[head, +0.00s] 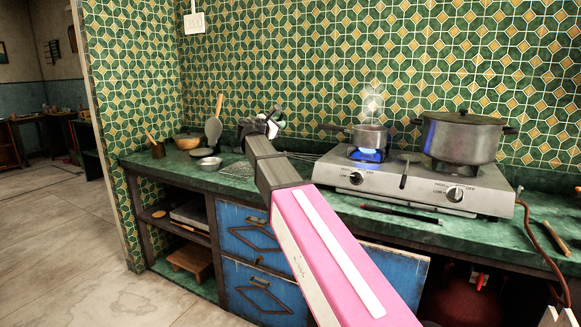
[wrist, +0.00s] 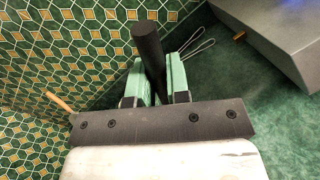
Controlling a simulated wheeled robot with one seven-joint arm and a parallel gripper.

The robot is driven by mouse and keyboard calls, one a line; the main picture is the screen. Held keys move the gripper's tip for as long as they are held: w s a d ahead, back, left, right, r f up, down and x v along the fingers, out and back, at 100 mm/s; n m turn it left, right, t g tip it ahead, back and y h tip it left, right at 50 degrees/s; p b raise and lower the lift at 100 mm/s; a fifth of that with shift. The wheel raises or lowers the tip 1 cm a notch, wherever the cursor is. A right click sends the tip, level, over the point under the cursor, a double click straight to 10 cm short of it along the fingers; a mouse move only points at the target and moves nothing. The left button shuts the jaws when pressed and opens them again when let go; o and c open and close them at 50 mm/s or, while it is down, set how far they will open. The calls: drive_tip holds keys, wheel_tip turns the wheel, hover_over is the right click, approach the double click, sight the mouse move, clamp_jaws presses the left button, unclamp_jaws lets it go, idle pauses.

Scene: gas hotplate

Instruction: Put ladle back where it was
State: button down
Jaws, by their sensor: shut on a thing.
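My gripper (head: 266,127) is above the back of the green counter, left of the gas hotplate, near the tiled wall. In the wrist view, its two green fingers (wrist: 156,82) are shut on a dark, round handle (wrist: 147,42), which I take to be the ladle's. The handle's end points up between the fingers. The ladle's bowl is hidden in both views. In the head view, the held handle is too small to make out clearly against the dark gripper.
The hotplate (head: 400,181) bears a small steaming pot (head: 369,137) over a blue flame and a large lidded pot (head: 462,139). Left of my arm are a grey utensil with a wooden handle (head: 218,106), a wooden bowl (head: 187,141) and metal bowls (head: 210,163). Wire loops (wrist: 197,48) lie near the fingers.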

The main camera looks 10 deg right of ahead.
drive_tip(key=w+d+f, duration=0.2)
drive_tip(key=d+f, duration=0.8)
drive_tip(key=shift+w+f, duration=0.15)
drive_tip(key=shift+w, duration=0.25)
drive_tip(key=shift+d+f, duration=0.1)
drive_tip(key=c, duration=1.1)
unclamp_jaws()
drive_tip(key=v, duration=1.2)
